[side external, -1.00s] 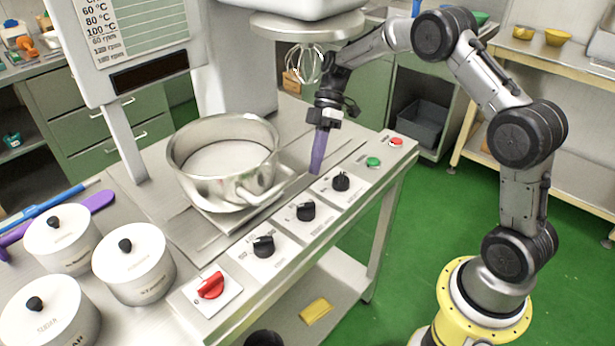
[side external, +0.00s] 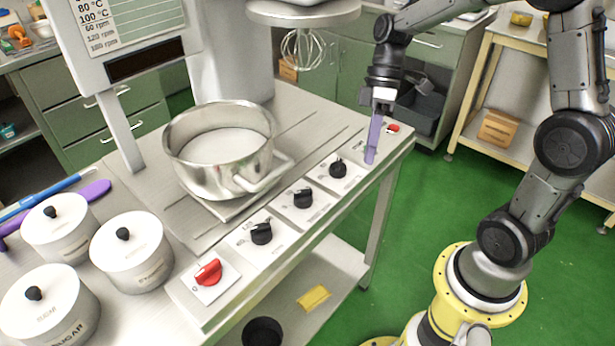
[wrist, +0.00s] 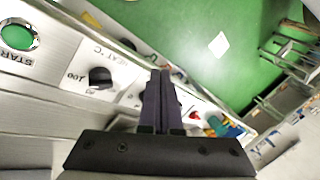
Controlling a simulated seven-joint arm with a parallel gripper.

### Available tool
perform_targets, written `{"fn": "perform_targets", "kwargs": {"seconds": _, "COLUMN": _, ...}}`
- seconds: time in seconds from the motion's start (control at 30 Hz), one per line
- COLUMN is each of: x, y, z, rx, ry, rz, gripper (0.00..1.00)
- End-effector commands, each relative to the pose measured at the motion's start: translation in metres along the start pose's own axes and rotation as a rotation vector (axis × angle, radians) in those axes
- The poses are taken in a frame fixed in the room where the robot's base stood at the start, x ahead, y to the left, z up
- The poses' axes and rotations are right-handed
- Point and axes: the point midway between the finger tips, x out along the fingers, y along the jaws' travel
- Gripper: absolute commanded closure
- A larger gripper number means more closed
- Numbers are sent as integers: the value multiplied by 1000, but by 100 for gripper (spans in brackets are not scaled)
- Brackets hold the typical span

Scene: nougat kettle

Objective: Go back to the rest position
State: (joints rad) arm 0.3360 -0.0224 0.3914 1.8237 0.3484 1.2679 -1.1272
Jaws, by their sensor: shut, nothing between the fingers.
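My gripper (side external: 371,158) has its purple fingers shut together and empty. In the side external view it hangs fingers down at the right end of the control panel, near the front edge of the table, in front of the green button, which it hides there. In the wrist view the closed fingers (wrist: 163,75) point over the panel edge, with the green floor beyond. The steel kettle (side external: 222,150) stands on its plate left of the gripper, apart from it, with white content inside.
Black knobs (side external: 338,168) and a red knob (side external: 208,272) line the panel's front. A red button (side external: 393,128) sits beside the gripper. The whisk (side external: 303,50) hangs above the table. Lidded white pots (side external: 132,253) stand at the left.

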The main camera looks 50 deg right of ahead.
Motion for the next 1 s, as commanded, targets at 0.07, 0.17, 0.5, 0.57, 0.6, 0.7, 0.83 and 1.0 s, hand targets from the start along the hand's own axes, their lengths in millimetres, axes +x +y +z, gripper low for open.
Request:
{"fn": "perform_targets", "kwargs": {"seconds": 0.07, "x": 3, "y": -27, "z": 22, "rx": 88, "ry": -6, "rz": 50, "gripper": 100}}
{"fn": "perform_targets", "kwargs": {"seconds": 0.17, "x": -4, "y": -53, "z": 36, "rx": 182, "ry": 15, "rz": 182, "gripper": 100}}
{"fn": "perform_targets", "kwargs": {"seconds": 0.5, "x": -30, "y": -107, "z": 70, "rx": 427, "ry": 348, "rz": 550, "gripper": 100}}
{"fn": "perform_targets", "kwargs": {"seconds": 0.57, "x": -32, "y": -111, "z": 74, "rx": 451, "ry": 403, "rz": 571, "gripper": 100}}
{"fn": "perform_targets", "kwargs": {"seconds": 0.6, "x": -33, "y": -112, "z": 76, "rx": 465, "ry": 432, "rz": 581, "gripper": 100}}
{"fn": "perform_targets", "kwargs": {"seconds": 0.7, "x": -34, "y": -115, "z": 79, "rx": 489, "ry": 482, "rz": 594, "gripper": 100}}
{"fn": "perform_targets", "kwargs": {"seconds": 0.83, "x": -34, "y": -116, "z": 80, "rx": 499, "ry": 496, "rz": 597, "gripper": 100}}
{"fn": "perform_targets", "kwargs": {"seconds": 1.0, "x": -34, "y": -116, "z": 80, "rx": 500, "ry": 495, "rz": 596, "gripper": 100}}
